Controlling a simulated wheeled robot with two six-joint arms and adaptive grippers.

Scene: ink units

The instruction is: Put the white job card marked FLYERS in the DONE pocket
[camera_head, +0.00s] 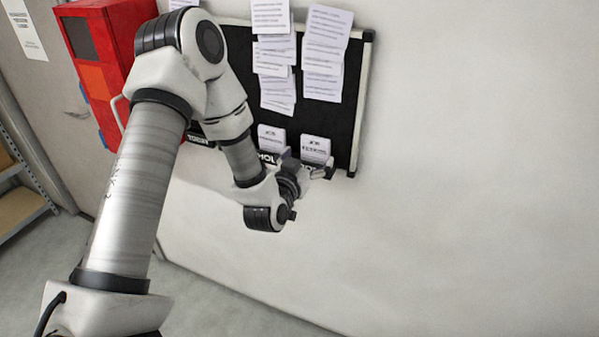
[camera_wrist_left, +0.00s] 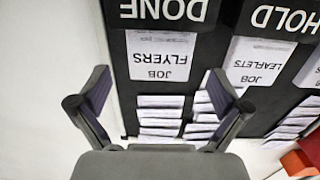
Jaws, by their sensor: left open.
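The white job card marked FLYERS (camera_head: 316,147) stands upright in the DONE pocket at the right of the black board, its upper part showing above the pocket. In the left wrist view, upside down, the FLYERS card (camera_wrist_left: 160,60) shows right against the DONE pocket's label (camera_wrist_left: 165,11); its lower edge is hidden behind the pocket. My left gripper (camera_head: 307,166) is at this pocket. In the wrist view its two fingers (camera_wrist_left: 157,76) are spread wide to either side of the card, with clear gaps. My right gripper is in neither view.
The HOLD pocket (camera_wrist_left: 285,20) beside it holds a LEAFLETS card (camera_wrist_left: 255,60). Sheets of paper (camera_head: 326,50) hang on the board (camera_head: 352,100) above. A red cabinet (camera_head: 120,30) is at the left, partly behind my arm. The wall to the right is bare.

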